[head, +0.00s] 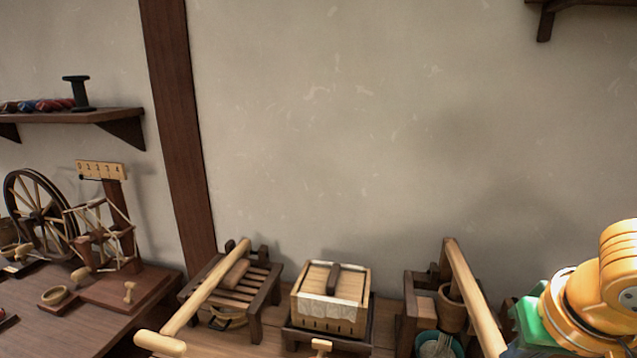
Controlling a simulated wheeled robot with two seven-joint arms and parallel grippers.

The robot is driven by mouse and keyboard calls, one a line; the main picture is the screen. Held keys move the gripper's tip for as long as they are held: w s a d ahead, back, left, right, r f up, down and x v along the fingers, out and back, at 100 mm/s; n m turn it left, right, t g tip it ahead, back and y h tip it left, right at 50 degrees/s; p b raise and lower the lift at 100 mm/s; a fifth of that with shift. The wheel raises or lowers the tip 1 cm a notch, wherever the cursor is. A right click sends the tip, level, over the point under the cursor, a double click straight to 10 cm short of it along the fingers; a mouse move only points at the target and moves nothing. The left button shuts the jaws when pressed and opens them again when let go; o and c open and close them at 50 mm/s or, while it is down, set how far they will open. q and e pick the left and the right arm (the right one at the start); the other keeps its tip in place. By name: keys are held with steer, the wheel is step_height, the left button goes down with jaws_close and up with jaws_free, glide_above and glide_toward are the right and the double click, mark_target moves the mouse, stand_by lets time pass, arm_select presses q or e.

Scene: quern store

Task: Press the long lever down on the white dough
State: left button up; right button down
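A long wooden lever (472,296) slopes from a wooden stand at the back right toward the bottom edge. Under its upper part is a wooden cup (452,310); its inside is mostly hidden by the lever. A teal bowl (427,346) holding pale strands stands in front of the cup. I cannot make out white dough for sure. My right gripper (528,328), green on an orange arm, is beside the lever's near end at the lower right. Its fingers are not clearly visible, so I cannot tell whether it touches the lever. My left gripper is out of view.
A second long lever (207,295) slopes over a slatted wooden stand (262,289) at left of centre. A lidded wooden box (331,295) with white cloth stands between the levers. A spinning wheel (38,213) is at the far left, below a shelf (75,121).

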steer(key=shift+s+f, duration=0.1)
steer(key=shift+f, duration=0.25)
steer(key=shift+s+f+b, duration=0.15)
steer(key=shift+f+b, duration=0.35)
stand_by(1.0)
